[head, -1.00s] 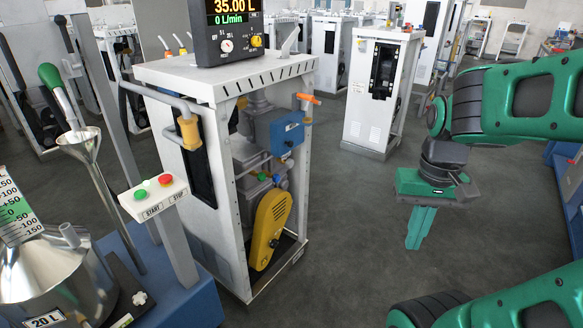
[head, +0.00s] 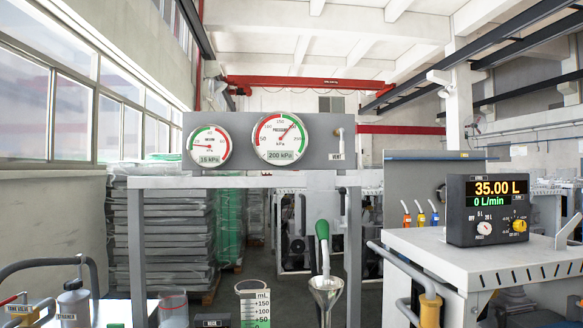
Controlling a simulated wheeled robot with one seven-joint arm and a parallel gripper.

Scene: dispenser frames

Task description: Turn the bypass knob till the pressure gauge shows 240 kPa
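The pressure gauge (head: 279,138) is a round dial with a red and green rim on the grey board at upper centre of the head view. Its digital window reads 200 kPa. No knob in view can be read as the bypass knob. The black control box (head: 487,211) at the right carries a white dial (head: 485,228) and a yellow knob (head: 519,225), whose labels are too small to read surely. Its display shows 35.00 L and 0 L/min. My gripper is outside the view.
A smaller gauge (head: 207,145) reading 16 kPa hangs left of the pressure gauge. A funnel (head: 326,290) with a green-handled valve (head: 322,230) stands below the board. The white dispenser cabinet (head: 430,246) is at the right.

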